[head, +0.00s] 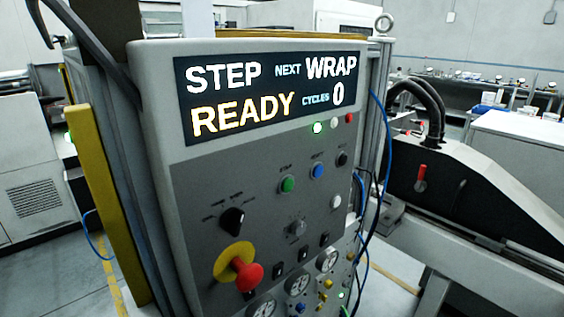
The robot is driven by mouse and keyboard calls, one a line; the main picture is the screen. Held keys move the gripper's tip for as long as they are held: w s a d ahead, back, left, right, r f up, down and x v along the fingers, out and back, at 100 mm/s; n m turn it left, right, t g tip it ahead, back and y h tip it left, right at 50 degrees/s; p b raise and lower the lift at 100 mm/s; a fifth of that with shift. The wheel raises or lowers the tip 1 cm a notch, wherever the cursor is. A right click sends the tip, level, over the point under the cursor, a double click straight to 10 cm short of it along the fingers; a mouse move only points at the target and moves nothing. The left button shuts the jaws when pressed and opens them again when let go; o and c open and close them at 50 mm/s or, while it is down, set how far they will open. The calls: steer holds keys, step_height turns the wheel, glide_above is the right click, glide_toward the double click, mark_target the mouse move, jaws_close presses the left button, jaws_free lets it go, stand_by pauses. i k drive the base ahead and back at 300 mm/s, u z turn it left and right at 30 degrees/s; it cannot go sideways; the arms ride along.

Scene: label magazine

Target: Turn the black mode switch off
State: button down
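The black mode switch (232,221) is a rotary knob on the grey control panel (190,185), at the panel's left, just above the red emergency button. Small labels sit around the knob's upper side, too small to read. I cannot tell which label it points to. The display (270,95) above reads STEP, NEXT WRAP, READY, CYCLES 0. My gripper is not in view.
A red mushroom button (247,275) on a yellow disc sticks out below the switch. A green button (287,184), a blue button (317,170) and a smaller black knob (342,158) lie to the right. Gauges (298,283) line the bottom. Blue cables hang at the panel's right edge.

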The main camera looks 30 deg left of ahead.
mark_target(231, 220)
steer(key=u, duration=1.35)
steer(key=i, duration=0.2)
steer(key=z, duration=1.1)
steer(key=k, duration=0.75)
steer(key=u, duration=0.25)
